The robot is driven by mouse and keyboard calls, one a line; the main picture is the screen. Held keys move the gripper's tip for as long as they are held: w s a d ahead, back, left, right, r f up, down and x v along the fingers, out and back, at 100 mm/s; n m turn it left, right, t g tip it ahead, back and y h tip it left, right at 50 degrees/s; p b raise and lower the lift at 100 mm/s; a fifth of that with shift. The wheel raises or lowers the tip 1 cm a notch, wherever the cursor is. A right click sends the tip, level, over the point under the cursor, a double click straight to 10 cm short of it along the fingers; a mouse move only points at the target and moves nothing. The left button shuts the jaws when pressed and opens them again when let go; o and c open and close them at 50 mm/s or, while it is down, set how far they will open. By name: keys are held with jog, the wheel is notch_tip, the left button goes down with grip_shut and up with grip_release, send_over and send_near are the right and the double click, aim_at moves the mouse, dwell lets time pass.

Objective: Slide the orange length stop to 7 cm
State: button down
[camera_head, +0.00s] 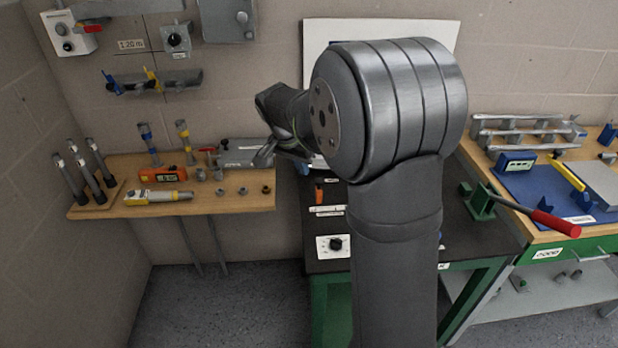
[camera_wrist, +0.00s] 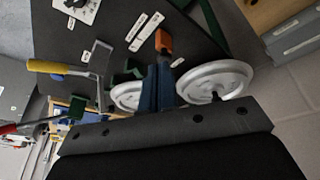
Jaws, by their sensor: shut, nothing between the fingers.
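The orange length stop (camera_head: 319,193) shows as a small orange block on the dark bench, left of my arm in the head view. In the wrist view the orange stop (camera_wrist: 164,43) lies just beyond my fingertips, beside white printed labels (camera_wrist: 145,30). The label figures are too small to read. My gripper (camera_wrist: 157,68) is shut and empty, its two dark blue fingers close together and pointing toward the stop. I cannot tell whether the tips touch it. In the head view my arm hides much of the bench.
A dial panel (camera_head: 335,245) sits near the bench front. A red-handled lever (camera_head: 555,222) stands right, and a wooden shelf (camera_head: 235,201) with small parts left.

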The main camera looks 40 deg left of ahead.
aim_at(316, 181)
jog(key=s+a+r+n+t, duration=0.1)
jog(key=s+a+n+t, duration=0.25)
jog(key=n, duration=0.35)
jog(key=w+d+f+n, duration=0.1)
jog(key=w+d+f, duration=0.1)
jog(key=w+f, duration=0.5)
jog(key=shift+w+f+y, duration=0.3)
jog(key=shift+f, duration=0.5)
jog(key=shift+g, duration=0.25)
jog(key=shift+w+d, duration=0.5)
jog(key=shift+w, duration=0.05)
jog(key=shift+a, duration=0.1)
